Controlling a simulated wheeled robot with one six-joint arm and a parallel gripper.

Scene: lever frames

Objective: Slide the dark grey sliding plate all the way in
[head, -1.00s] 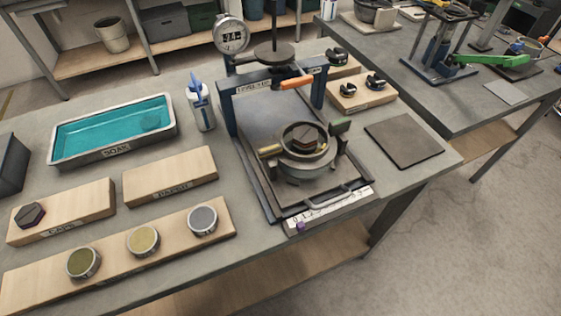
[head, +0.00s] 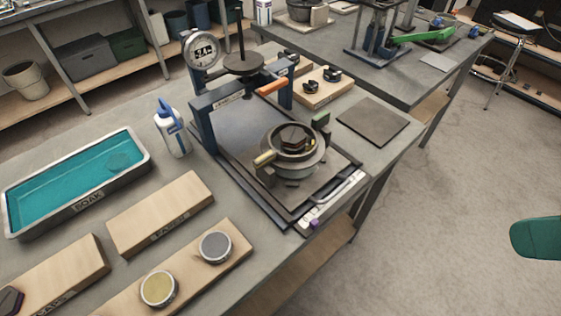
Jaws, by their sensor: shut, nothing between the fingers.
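The dark grey sliding plate (head: 322,182) lies flat in the blue press frame (head: 200,125) on the bench. Its front part reaches out ahead of the uprights, with a grey bar handle (head: 338,196) along the front edge. A round metal ring holder (head: 290,160) with a dark block (head: 294,137) inside sits on the plate, forward of the crossbar. A pale scale strip with a purple marker (head: 314,224) runs along the front edge. My gripper is not in view.
A screw with a round weight (head: 243,64) and an orange lever (head: 272,87) stand above the frame. A loose dark square plate (head: 373,121) lies to the right. The floor at right is open beside a green seat (head: 538,238).

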